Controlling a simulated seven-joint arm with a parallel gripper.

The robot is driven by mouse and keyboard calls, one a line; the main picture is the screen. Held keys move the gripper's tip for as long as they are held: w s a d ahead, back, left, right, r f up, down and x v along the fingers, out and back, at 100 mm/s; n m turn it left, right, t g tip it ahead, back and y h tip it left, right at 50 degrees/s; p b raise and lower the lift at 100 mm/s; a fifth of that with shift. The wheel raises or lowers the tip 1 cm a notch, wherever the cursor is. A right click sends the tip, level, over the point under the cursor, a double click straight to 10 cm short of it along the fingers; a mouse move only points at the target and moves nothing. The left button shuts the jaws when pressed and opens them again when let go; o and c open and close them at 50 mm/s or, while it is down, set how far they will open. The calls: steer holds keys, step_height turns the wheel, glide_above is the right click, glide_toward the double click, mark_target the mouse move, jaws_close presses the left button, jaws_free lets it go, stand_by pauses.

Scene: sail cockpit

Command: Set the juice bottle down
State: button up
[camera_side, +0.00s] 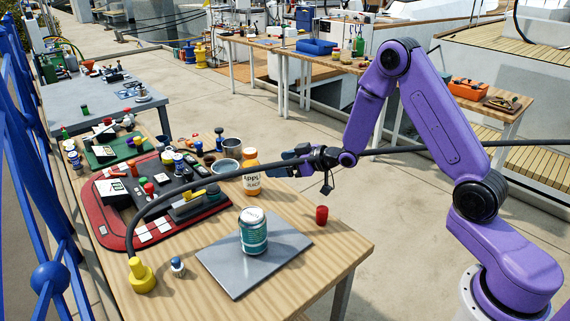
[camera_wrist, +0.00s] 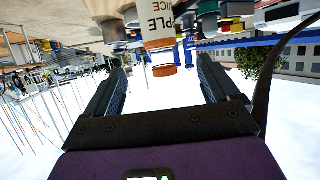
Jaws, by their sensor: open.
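The juice bottle (camera_side: 251,180), white with an orange label band and orange cap, stands upright on the wooden table (camera_side: 330,245). My gripper (camera_side: 284,165) is open, just right of the bottle in the side view, level with its upper part. In the wrist view, which is upside down, the bottle (camera_wrist: 157,30) shows ahead with its cap (camera_wrist: 164,71) between my two spread fingers (camera_wrist: 160,66). Neither finger visibly touches it. A dark cable crosses in front of the bottle in the side view.
A green and white can (camera_side: 253,232) stands on a grey plate (camera_side: 220,268). A red tray (camera_side: 115,215) of small items fills the left, with a yellow weight (camera_side: 142,276) in front. Bowls (camera_side: 226,167) sit behind the bottle.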

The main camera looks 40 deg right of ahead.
steer(key=shift+s+r, duration=0.1)
steer(key=shift+s, duration=0.1)
steer(key=s+a+r+n+g+h, duration=0.1)
steer(key=s+a+r+n+g, duration=0.15)
steer(key=s+a, duration=0.4)
steer(key=s+a+r+n+g, duration=0.1)
steer(key=s+a+r+g, duration=0.2)
steer(key=s, duration=0.7)
steer(key=s+d+r+n+g+h, duration=0.1)
steer(key=s+d+n+g, duration=0.1)
steer(key=s, duration=1.1)
steer(key=s+d+r+n+g+h, duration=0.1)
steer(key=s+d+g, duration=0.3)
steer(key=s, duration=0.9)
steer(key=shift+r+n+g+h, duration=0.4)
steer(key=shift+n+g+h, duration=0.05)
steer(key=shift+n+h, duration=0.35)
